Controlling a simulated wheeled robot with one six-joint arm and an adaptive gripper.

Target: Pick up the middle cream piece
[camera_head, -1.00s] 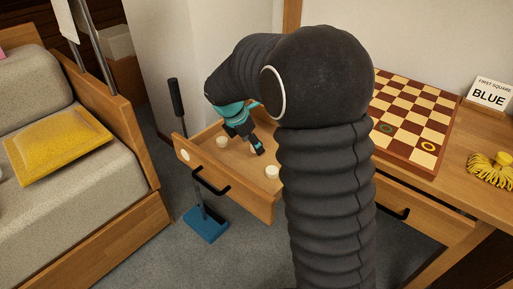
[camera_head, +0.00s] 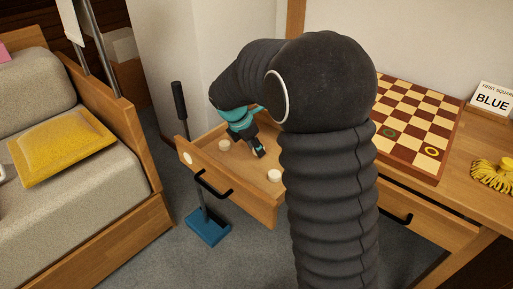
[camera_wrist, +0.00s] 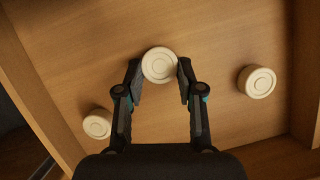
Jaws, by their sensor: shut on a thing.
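The middle cream piece (camera_wrist: 159,65) is a round disc with ringed edges, between my fingertips in the wrist view. My gripper (camera_wrist: 160,68) is shut on it, one finger on each side. In the head view my gripper (camera_head: 258,153) reaches down into the open drawer (camera_head: 238,190), and the piece there is mostly hidden by the fingers.
The wooden drawer walls stand close around my gripper. A sofa (camera_head: 75,190) stands left.

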